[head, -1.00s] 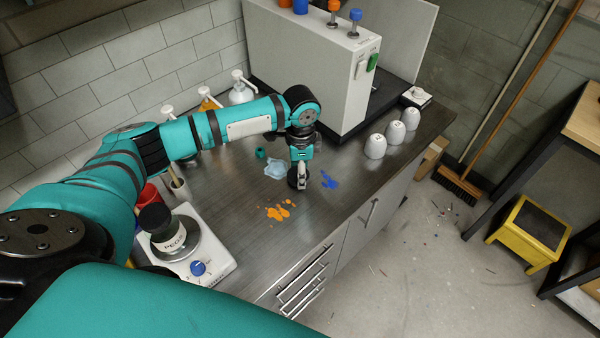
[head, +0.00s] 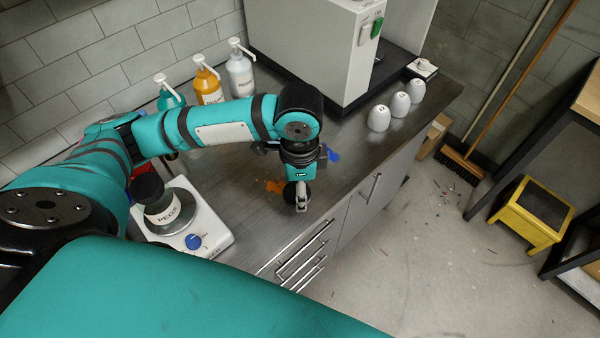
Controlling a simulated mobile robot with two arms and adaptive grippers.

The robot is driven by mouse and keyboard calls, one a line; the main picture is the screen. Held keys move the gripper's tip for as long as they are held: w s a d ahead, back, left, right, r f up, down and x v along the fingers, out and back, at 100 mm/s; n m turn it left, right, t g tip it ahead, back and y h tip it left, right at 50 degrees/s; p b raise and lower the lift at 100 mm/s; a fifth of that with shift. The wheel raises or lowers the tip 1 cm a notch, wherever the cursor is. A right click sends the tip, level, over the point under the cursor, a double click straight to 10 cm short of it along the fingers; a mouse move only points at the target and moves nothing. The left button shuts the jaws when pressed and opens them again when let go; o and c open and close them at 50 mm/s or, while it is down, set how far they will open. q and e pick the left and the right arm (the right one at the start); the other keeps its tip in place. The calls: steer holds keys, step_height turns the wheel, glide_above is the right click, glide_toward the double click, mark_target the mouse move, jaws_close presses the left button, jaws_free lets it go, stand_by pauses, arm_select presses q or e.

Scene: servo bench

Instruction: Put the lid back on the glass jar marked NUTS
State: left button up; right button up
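My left gripper (head: 301,201) is over the front part of the metal bench. It is shut on a dark round lid (head: 291,191), which is partly hidden behind the fingers. I cannot tell how high the lid is above the bench. I see no jar marked NUTS. The one jar in view is marked PEGS (head: 163,214) and stands on a white scale (head: 213,235) with a dark top on it. My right gripper is not in view.
Pump bottles (head: 208,88) stand along the tiled wall. A large grey-white machine (head: 310,50) is at the back. White cups (head: 379,118) line the bench's right side. A yellow stool (head: 535,220) is on the floor.

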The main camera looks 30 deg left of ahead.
mark_target(295, 191)
arm_select(q)
steer(key=shift+s+d, duration=0.1)
steer(key=shift+s, duration=0.1)
stand_by(0.3)
steer(key=shift+w+r+n, duration=0.1)
steer(key=shift+r+n, duration=0.45)
steer(key=shift+n, duration=0.25)
steer(key=r+n, duration=0.1)
steer(key=n, duration=0.1)
steer(key=r+n, duration=0.1)
steer(key=n, duration=0.2)
steer(key=a+r+n, duration=0.1)
steer(key=r+n, duration=0.1)
steer(key=shift+a, duration=0.1)
steer(key=shift+s+a+r+n, duration=0.1)
steer(key=shift+r+n, duration=0.2)
steer(key=shift+n, duration=0.45)
steer(key=shift+s+a+r+n, duration=0.1)
steer(key=shift+r+n, duration=0.2)
steer(key=shift+n, duration=0.45)
